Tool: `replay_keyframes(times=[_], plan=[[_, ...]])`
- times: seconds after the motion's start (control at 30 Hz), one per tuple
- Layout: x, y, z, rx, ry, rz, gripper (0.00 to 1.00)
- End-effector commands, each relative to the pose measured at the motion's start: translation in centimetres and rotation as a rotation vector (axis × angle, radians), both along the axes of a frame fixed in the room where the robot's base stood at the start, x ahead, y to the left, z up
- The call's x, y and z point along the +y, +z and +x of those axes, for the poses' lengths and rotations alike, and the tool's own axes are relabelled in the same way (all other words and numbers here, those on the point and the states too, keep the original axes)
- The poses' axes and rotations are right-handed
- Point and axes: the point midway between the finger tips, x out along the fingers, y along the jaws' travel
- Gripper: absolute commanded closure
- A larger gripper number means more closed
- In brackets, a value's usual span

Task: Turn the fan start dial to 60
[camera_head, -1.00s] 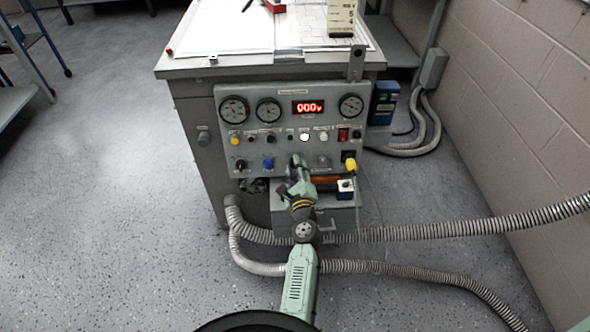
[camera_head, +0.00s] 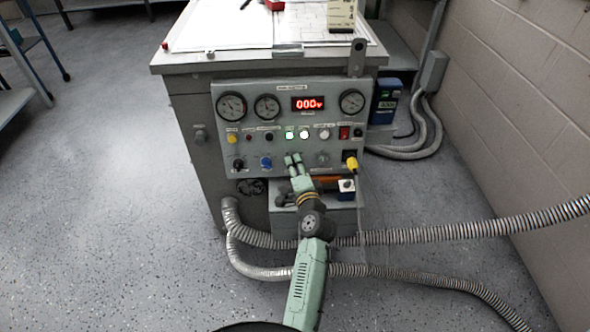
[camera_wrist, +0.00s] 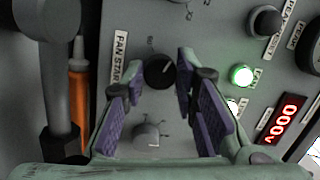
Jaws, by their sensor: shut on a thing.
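The fan start dial (camera_wrist: 160,71) is a round black knob on the grey control panel (camera_head: 225,155), beside the "FAN START" label (camera_wrist: 121,58). A "60" mark (camera_wrist: 150,43) shows by its rim in the wrist view. A light line on the knob points to the upper right there, apart from that mark. My gripper (camera_head: 292,160) is at the panel's lower row and hides the dial in the head view. In the wrist view its two purple-padded fingers flank the dial, shut on it.
A grey knob (camera_wrist: 147,134) sits close beside my fingers. A green lamp (camera_head: 289,135), a white lamp (camera_head: 304,134) and a red "000v" display (camera_head: 308,104) are above. A yellow plug (camera_head: 351,163) is at right. Ribbed hoses (camera_head: 400,232) cross behind my arm.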

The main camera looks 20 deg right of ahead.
Motion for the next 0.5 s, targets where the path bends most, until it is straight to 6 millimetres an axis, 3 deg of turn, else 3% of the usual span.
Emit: replay_keyframes(times=[0.5], plan=[[0.01, 0.20, 0.13, 0.128, 0.083, -0.463, 1.00]])
